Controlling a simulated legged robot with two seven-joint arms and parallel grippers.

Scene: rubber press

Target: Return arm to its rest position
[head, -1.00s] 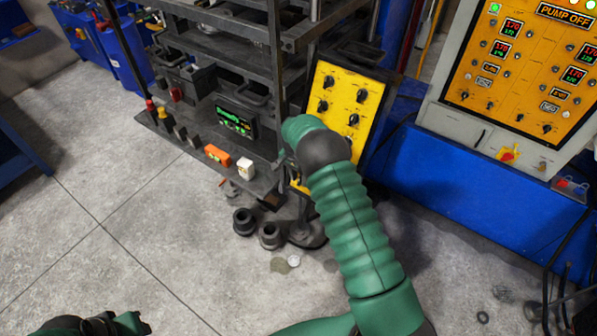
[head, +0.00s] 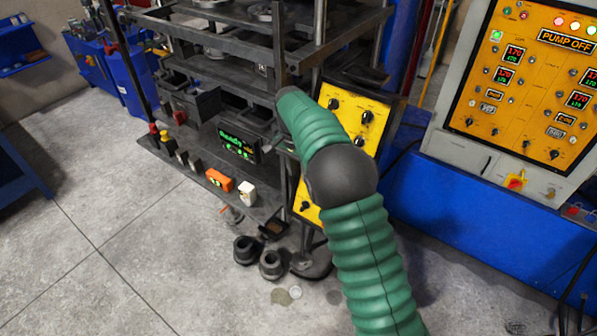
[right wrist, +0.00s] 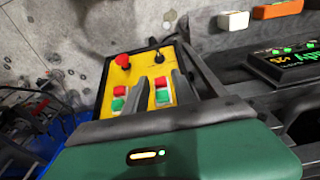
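My right arm (head: 365,240), green and ribbed with a dark elbow joint, reaches from the bottom of the head view toward the press. Its gripper end is mostly hidden behind the forearm in that view. In the right wrist view my right gripper (right wrist: 161,76) shows two dark fingers apart, with nothing between them. Beyond the fingers is a yellow button box (right wrist: 118,78) with red and green buttons and a red mushroom button. I cannot tell whether the fingers touch it. A yellow knob panel (head: 349,103) stands behind the forearm in the head view. My left gripper is out of view.
The dark press frame (head: 230,38) with a small green display (head: 237,144) stands close left of my forearm. A blue cabinet (head: 470,225) with an orange control panel (head: 530,90) is on the right. Black cups (head: 246,250) sit on the floor; open floor lies left.

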